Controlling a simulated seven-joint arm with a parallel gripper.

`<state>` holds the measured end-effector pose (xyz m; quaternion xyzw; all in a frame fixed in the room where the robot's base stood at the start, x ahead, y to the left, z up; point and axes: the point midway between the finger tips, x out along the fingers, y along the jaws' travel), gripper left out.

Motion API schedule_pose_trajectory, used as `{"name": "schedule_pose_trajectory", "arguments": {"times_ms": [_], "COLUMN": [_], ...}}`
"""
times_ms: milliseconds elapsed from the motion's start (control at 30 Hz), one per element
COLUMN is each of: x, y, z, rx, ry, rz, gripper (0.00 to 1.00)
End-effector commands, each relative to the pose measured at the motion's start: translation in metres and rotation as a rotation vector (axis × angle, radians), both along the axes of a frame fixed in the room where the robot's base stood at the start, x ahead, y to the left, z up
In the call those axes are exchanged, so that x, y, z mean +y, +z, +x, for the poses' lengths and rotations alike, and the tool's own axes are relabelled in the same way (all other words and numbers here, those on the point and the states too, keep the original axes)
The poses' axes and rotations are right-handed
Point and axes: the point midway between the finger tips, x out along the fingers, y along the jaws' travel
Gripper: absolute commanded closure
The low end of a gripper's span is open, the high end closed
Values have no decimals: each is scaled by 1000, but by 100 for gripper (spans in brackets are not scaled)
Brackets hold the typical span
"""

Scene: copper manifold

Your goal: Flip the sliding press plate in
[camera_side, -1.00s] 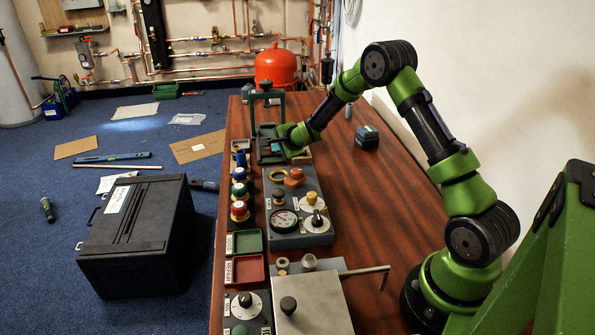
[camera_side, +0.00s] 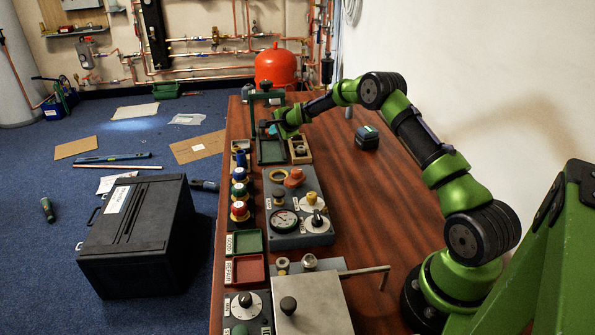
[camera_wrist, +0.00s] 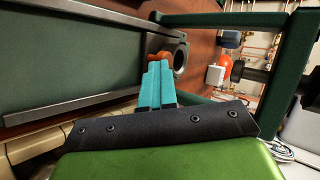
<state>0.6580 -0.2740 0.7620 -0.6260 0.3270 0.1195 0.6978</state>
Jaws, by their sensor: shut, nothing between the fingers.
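The press stands at the far end of the bench. Its dark green frame (camera_side: 252,98) shows in the side view, with a long green bed (camera_side: 271,152) in front. In the wrist view, a flat green surface (camera_wrist: 65,62) lies between dark rails, and a dark slide end with a grey ring (camera_wrist: 180,60) is beside an orange piece (camera_wrist: 160,57). My gripper (camera_side: 274,124) is low at the frame's near side. Its teal fingers (camera_wrist: 157,68) are together and empty, pointing at the orange piece and ring. I cannot tell whether they touch; the fingers partly hide that end.
The green frame post (camera_wrist: 290,75) and crossbar (camera_wrist: 230,19) stand close to the fingers. A wooden box (camera_side: 300,151) sits right of the bed. A control panel (camera_side: 297,208) and colored knobs (camera_side: 240,190) are nearer. The bench right of these is mostly clear, apart from a dark block (camera_side: 367,137).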

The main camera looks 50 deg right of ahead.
Motion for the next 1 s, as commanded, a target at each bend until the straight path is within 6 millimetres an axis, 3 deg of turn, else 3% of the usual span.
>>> {"name": "schedule_pose_trajectory", "arguments": {"times_ms": [267,700,1000], "x": [1,20,25], "y": [8,52,61], "z": [-9,-64,-76], "rx": [-4,-2,-1], "ry": [-2,-1,0], "rz": [-4,-3,0], "gripper": [100,100,100]}}
